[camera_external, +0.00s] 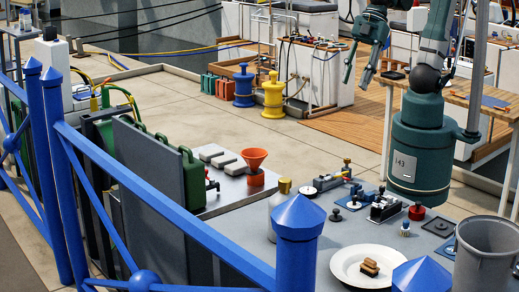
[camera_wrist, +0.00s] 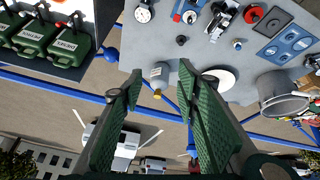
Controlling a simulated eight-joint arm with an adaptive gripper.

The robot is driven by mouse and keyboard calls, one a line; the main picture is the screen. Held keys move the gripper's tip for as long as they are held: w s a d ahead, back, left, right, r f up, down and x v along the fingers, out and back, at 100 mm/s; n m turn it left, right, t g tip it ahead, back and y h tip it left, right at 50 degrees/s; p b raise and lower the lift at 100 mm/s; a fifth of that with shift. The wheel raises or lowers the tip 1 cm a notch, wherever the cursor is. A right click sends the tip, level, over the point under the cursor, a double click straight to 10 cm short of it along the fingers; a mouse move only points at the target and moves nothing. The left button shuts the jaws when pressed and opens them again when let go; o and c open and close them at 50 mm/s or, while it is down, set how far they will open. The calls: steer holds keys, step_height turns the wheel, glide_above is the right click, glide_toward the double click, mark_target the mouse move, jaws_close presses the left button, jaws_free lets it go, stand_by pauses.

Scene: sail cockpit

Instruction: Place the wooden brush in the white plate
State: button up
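The white plate (camera_external: 342,267) lies on the grey table near the front right. A small brown blocky thing that looks like the wooden brush (camera_external: 370,267) rests on it. The plate also shows in the wrist view (camera_wrist: 226,78), partly hidden behind my right finger; I cannot make out the brush there. My gripper (camera_external: 357,82) hangs high at the upper right, well above and apart from the table. In the wrist view my gripper (camera_wrist: 160,72) has its two green fingers spread, with nothing held between them.
A grey bucket (camera_external: 484,250) stands right of the plate. A bottle with a yellow cap (camera_external: 281,205) stands to its left. Clamps and small fittings (camera_external: 384,207) lie behind it. A blue railing (camera_external: 180,220) runs along the front. An orange funnel (camera_external: 254,160) and green cans (camera_external: 193,180) stand further left.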

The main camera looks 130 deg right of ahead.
steer(key=s+d+f+m+t, duration=0.1)
steer(key=s+d+f+m, duration=0.2)
steer(key=s, duration=0.7)
steer(key=shift+d+f+m+t+h, duration=0.3)
steer(key=shift+d+f, duration=0.4)
steer(key=shift+d, duration=0.25)
